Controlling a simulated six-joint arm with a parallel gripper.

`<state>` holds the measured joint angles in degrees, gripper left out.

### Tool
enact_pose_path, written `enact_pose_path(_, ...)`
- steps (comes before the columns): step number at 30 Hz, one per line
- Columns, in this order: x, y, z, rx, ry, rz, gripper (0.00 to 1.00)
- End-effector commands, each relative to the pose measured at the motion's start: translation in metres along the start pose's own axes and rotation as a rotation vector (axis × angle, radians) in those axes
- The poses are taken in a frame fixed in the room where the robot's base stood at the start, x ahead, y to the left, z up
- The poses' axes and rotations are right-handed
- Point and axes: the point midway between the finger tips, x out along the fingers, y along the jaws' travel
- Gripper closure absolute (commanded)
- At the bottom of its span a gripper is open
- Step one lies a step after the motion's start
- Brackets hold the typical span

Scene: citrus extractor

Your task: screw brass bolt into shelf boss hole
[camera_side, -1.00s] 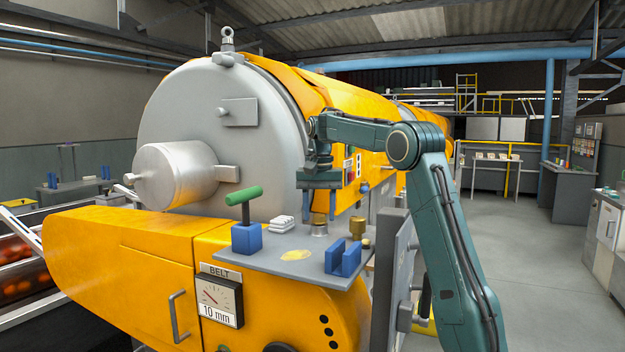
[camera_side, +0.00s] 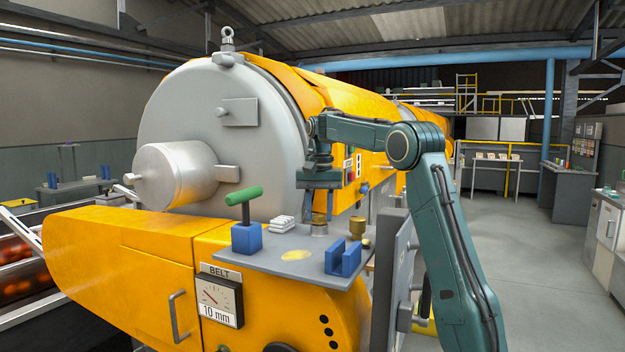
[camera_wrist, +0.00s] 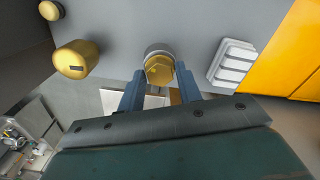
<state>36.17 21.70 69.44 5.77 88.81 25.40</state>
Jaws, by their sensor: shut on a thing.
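The brass bolt (camera_wrist: 159,70) shows its hex head between the fingertips in the wrist view. My gripper (camera_wrist: 158,78) is shut on that head. The grey metal boss (camera_wrist: 157,47) forms a round rim around and behind the head. In the side view my gripper (camera_side: 319,218) points straight down over the boss (camera_side: 319,230) on the grey shelf (camera_side: 270,262). The bolt looks upright at the boss. Its shank and the hole are hidden, so I cannot tell how deep it sits.
A brass fitting (camera_side: 358,229) and a small brass knob (camera_side: 366,243) stand right of the boss. A blue slotted block (camera_side: 343,260) is in front. A white ribbed block (camera_side: 282,225) and a blue block (camera_side: 246,238) with a green T-handle (camera_side: 244,195) stand left.

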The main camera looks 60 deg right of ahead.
Motion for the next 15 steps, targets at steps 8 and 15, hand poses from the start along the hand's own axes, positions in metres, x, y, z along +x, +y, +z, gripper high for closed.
enact_pose_path(8,0.0001,0.0001,0.0001,0.023,-0.001,0.000,0.78)
enact_pose_path(15,0.0002,0.0001,0.0001,0.083,-0.001,0.001,0.78)
